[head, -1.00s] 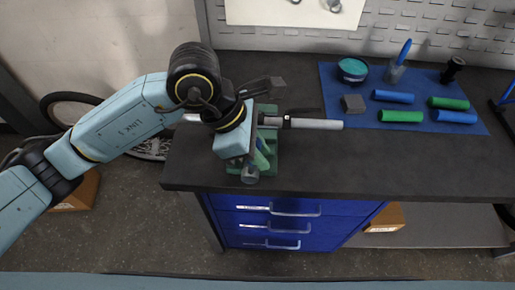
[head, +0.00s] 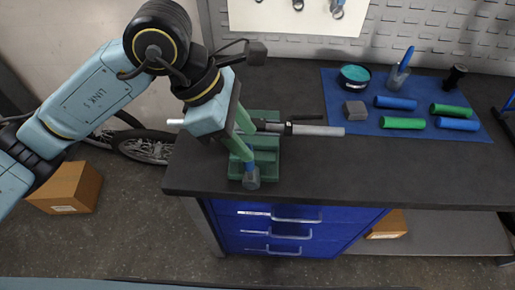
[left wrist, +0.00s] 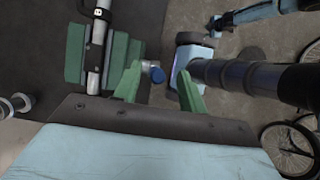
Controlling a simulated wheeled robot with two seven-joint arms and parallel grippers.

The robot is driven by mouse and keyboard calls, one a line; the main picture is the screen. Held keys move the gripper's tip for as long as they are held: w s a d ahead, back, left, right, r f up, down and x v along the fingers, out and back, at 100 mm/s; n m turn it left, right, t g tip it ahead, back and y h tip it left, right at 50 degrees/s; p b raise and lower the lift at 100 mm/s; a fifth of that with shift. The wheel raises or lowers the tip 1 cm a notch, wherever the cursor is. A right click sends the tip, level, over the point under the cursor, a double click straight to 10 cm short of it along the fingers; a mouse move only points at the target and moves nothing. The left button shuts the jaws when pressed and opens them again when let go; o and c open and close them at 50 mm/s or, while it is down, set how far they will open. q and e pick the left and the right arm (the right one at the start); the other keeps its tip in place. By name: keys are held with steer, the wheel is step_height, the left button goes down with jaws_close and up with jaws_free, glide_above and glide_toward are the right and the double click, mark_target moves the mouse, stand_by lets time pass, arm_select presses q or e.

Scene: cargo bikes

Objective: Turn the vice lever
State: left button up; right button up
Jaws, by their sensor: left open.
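The green vice (head: 262,160) stands at the left front corner of the dark workbench (head: 350,175), with a silver tube clamped across it. A grey knob with a blue part (head: 251,178) sits at its front and seems to be the lever end. My left gripper (head: 249,146) has green fingers and is open just above the vice's front. In the left wrist view the vice (left wrist: 124,60) is at upper left, and the blue-tipped knob (left wrist: 155,74) lies between my left gripper's fingers (left wrist: 160,68), close to the left finger. Contact cannot be told. My right gripper is not in view.
A blue mat (head: 335,100) with several blue and green grips, a cup and a grey block lies at the back right. Blue drawers (head: 275,232) are below the bench. A cardboard box (head: 68,187) and bike wheels are on the floor at left.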

mark_target(249, 168)
arm_select(q)
steer(key=v, duration=0.6)
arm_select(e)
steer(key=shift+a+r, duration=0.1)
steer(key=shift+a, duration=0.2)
